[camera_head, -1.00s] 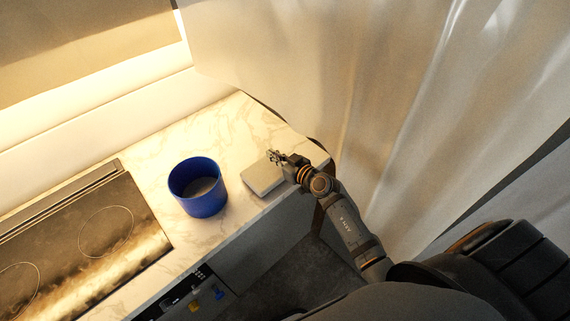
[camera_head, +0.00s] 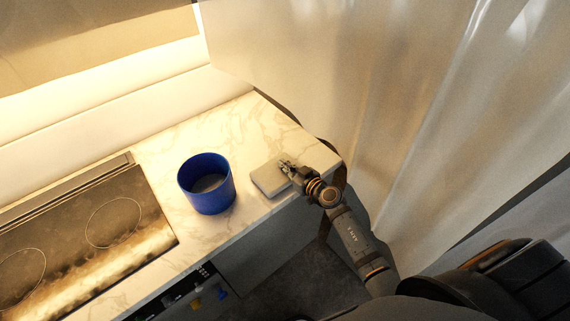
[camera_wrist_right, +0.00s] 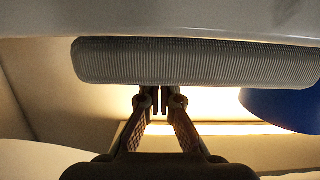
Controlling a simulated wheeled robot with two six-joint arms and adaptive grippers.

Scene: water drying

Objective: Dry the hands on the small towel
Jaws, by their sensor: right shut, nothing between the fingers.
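The small towel (camera_head: 267,181) is a pale, folded, block-like pad lying on the marble counter near its front edge. In the right wrist view the towel (camera_wrist_right: 200,62) shows as a ribbed grey-white slab across the upper part. My right gripper (camera_head: 285,165) is over the towel's right part, low and close to it. In the right wrist view the right gripper (camera_wrist_right: 160,95) has its fingertips together with nothing between them, by the towel's edge. I cannot tell whether they touch the towel. My left gripper is not in view.
A blue round container (camera_head: 207,186) stands left of the towel, with something pale inside; it also shows at the right of the wrist view (camera_wrist_right: 285,108). A dark cooktop (camera_head: 85,235) is further left. White curtains (camera_head: 400,90) hang at the right. Bare counter (camera_head: 240,130) lies behind.

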